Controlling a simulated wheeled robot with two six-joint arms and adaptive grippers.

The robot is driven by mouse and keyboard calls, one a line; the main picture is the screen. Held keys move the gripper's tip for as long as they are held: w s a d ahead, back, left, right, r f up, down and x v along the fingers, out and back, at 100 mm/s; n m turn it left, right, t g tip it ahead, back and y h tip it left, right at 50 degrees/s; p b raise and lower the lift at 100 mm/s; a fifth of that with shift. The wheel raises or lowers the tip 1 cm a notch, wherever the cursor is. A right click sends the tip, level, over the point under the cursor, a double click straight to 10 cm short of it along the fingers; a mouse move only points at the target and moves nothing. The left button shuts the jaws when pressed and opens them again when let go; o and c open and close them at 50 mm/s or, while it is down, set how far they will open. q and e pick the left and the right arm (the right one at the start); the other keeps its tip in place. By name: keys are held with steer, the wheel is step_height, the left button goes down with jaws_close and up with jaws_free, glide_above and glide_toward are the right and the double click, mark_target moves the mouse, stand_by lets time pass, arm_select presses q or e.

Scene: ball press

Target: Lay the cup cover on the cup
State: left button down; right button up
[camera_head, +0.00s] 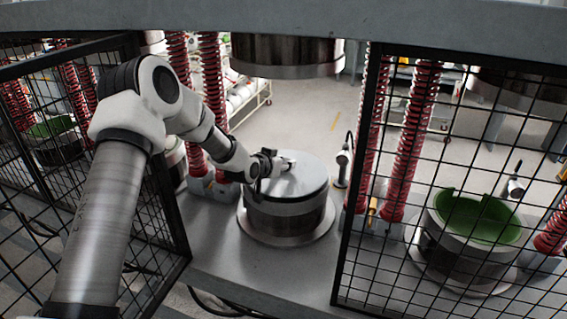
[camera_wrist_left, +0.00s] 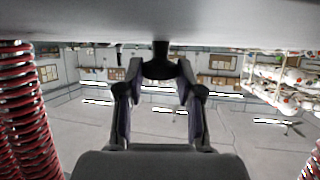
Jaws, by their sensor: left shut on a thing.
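The cup (camera_head: 285,222) is a dark metallic cylinder on a round base on the grey press table. The cup cover (camera_head: 306,182), a light grey disc, lies level at the top of the cup, lined up with its rim. Any small gap between them cannot be told. My left gripper (camera_head: 281,164) reaches in from the left over the cover. It is shut on the cover's dark handle, which shows between the fingers in the left wrist view (camera_wrist_left: 160,64), below the cover's grey surface (camera_wrist_left: 160,18). My right gripper is not in view.
Red coil springs (camera_head: 212,95) stand behind the table on both sides. The press head (camera_head: 288,55) hangs above the cup. Black mesh fences (camera_head: 450,180) flank the opening. A green-lined open cup (camera_head: 478,222) stands behind the right fence. The table's front left is clear.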

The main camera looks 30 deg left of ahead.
arm_select(q)
steer(key=shift+f+b, duration=0.45)
steer(key=shift+f, duration=0.1)
steer(key=c, duration=0.7)
jaws_free()
step_height(320, 180, up, 10)
steer(key=shift+f, duration=0.1)
